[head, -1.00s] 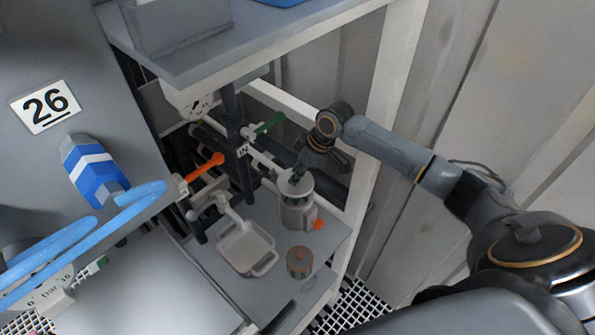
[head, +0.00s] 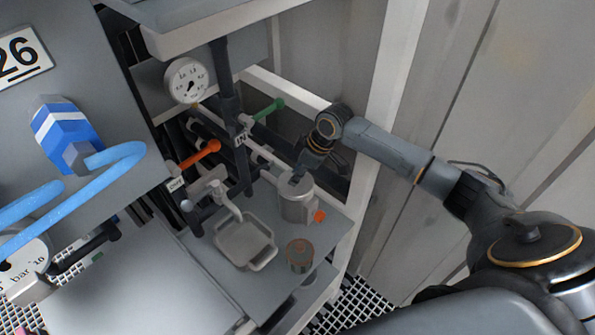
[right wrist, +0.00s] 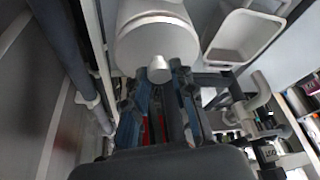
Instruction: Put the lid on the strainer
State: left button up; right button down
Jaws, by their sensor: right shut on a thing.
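The strainer (head: 298,207) is a grey cylindrical pot with an orange knob at its side, standing upright on the lower shelf. My right gripper (head: 297,178) is directly above it, fingers pointing down at its top. In the right wrist view the grey round lid (right wrist: 155,38) shows with a small pale knob (right wrist: 158,70) at the fingertips of my right gripper (right wrist: 160,85), which is shut on the lid. The lid is at the strainer's top; whether it is seated flush I cannot tell. My left gripper is not in view.
A grey tray (head: 248,262) and a small round pot (head: 299,251) with a reddish top stand beside the strainer. Valve handles in orange (head: 201,154) and green (head: 268,110), pipes and a pressure gauge (head: 186,81) lie behind. A white frame post (head: 390,90) stands near my right arm.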

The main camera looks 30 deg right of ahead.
jog(key=shift+f, duration=0.2)
dwell(0.6)
jog(key=c, duration=1)
grip_release()
notch_tip(320, 180, up, 10)
